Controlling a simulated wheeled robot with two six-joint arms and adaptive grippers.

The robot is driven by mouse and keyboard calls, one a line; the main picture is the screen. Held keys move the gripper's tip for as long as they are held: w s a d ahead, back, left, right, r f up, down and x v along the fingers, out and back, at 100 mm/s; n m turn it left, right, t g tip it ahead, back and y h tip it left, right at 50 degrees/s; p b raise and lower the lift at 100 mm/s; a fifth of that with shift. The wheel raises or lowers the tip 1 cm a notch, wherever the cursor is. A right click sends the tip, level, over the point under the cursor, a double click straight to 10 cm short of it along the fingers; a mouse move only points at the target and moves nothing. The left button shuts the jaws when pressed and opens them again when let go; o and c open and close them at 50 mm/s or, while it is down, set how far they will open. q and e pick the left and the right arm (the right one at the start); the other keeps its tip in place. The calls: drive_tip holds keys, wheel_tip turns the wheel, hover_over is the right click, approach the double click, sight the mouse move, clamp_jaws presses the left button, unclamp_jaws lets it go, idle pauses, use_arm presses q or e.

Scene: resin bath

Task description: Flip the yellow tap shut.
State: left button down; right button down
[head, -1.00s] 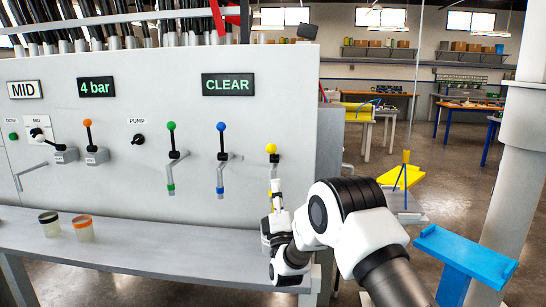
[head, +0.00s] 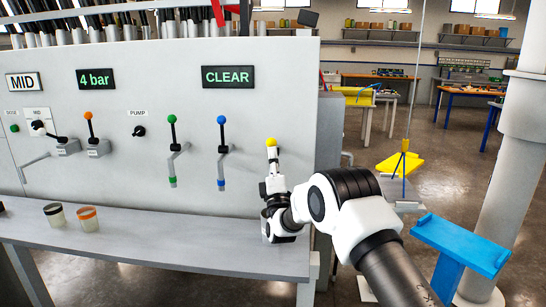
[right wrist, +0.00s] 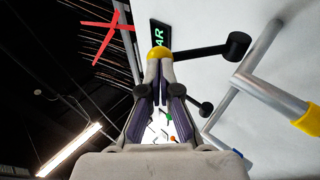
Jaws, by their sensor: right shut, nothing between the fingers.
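The yellow tap's round yellow knob (head: 271,142) is at the right end of the panel in the head view, lower than the green and blue knobs. In the right wrist view the yellow knob (right wrist: 158,53) is just beyond my fingertips, and its black lever (right wrist: 200,49) runs from it to a black hub at the panel. My right gripper (head: 272,154) is shut and empty, pointing up just below the knob; it also shows in the right wrist view (right wrist: 159,68). I cannot tell whether it touches the knob. It hides the lever and pipe in the head view. My left gripper is not in view.
Blue (head: 222,120) and green (head: 172,119) taps stand left of it, levers up. The grey bench ledge (head: 180,238) lies below, with two jars (head: 87,219) toward its left. A blue stand (head: 462,246) and a pillar (head: 510,180) are at the right.

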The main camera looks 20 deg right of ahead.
sight(273, 142)
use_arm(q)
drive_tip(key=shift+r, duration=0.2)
use_arm(e)
drive_tip(key=shift+r, duration=0.35)
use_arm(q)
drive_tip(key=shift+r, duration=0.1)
use_arm(e)
drive_tip(key=shift+w+r+m+g, duration=0.1)
drive_tip(key=shift+r+m+g, duration=0.05)
drive_tip(key=shift+m+g, duration=0.2)
drive_tip(key=shift+w+d+r+g+p, duration=0.1)
drive_tip(key=shift+r+g+p, duration=0.35)
drive_tip(key=shift+w+d+r+m+g, duration=0.25)
drive_tip(key=shift+r+m+g, duration=0.1)
drive_tip(key=shift+r+g, duration=0.25)
drive_tip(key=shift+g, duration=0.8)
drive_tip(key=w+r, duration=0.1)
drive_tip(key=w+d+r, duration=0.1)
drive_tip(key=r, duration=0.1)
drive_tip(key=shift+w+d+r, duration=0.1)
drive_tip(key=shift+w+d, duration=0.1)
drive_tip(key=shift+w, duration=0.1)
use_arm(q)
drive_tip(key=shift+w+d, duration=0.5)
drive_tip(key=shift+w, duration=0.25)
use_arm(e)
drive_tip(key=x, duration=0.3)
drive_tip(key=shift+w+d+r, duration=0.15)
drive_tip(key=shift+d+r, duration=0.25)
